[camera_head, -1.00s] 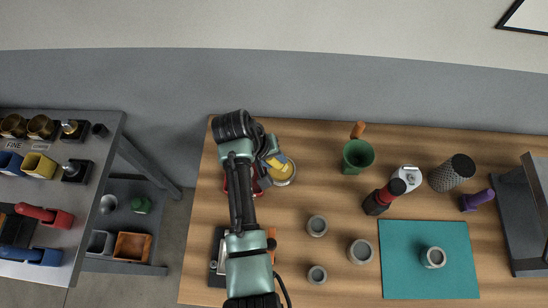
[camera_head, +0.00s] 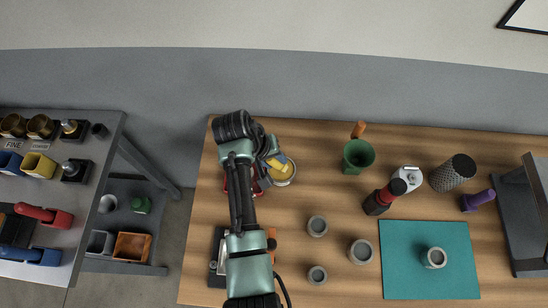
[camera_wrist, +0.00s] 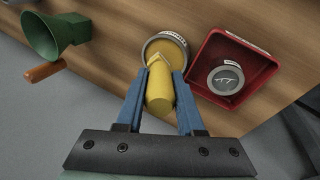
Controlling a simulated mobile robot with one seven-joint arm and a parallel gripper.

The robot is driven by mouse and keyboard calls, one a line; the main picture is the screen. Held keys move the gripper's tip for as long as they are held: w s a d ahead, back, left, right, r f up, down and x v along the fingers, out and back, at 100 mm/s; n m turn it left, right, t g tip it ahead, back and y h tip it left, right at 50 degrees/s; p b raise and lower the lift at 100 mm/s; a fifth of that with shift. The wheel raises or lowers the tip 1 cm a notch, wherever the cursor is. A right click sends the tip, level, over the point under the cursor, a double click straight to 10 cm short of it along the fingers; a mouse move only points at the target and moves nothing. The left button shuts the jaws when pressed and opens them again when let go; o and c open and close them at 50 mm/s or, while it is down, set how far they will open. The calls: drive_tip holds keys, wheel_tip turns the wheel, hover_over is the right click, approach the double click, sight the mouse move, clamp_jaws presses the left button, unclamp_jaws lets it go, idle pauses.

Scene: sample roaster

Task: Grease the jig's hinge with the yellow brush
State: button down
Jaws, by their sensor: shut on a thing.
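My gripper (camera_wrist: 160,82) is shut on the yellow brush (camera_wrist: 160,98), with a blue finger on each side of it. The brush's far end is over or in a round, silver-rimmed tin (camera_wrist: 152,50) with yellow contents; I cannot tell whether it touches them. In the head view my gripper (camera_head: 270,162) is at the tin (camera_head: 287,180) near the table's back left, partly behind my arm. A dark item with a pale plate (camera_head: 218,262) lies at the table's front left, partly hidden by my arm; I cannot tell whether it is the jig. No hinge can be made out.
A red tray (camera_wrist: 262,72) holding a round tin (camera_wrist: 226,78) is right of the brush. A green cup (camera_head: 357,156), a red-and-black bottle (camera_head: 384,197) and several grey rings stand on the wooden table. A teal mat (camera_head: 405,275) lies at front right. A shelf unit stands left.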

drive_tip(key=shift+f, duration=0.4)
idle(1.4)
drive_tip(key=shift+r, duration=0.1)
wheel_tip(320, 180, up, 7)
drive_tip(key=p, duration=0.7)
idle(0.7)
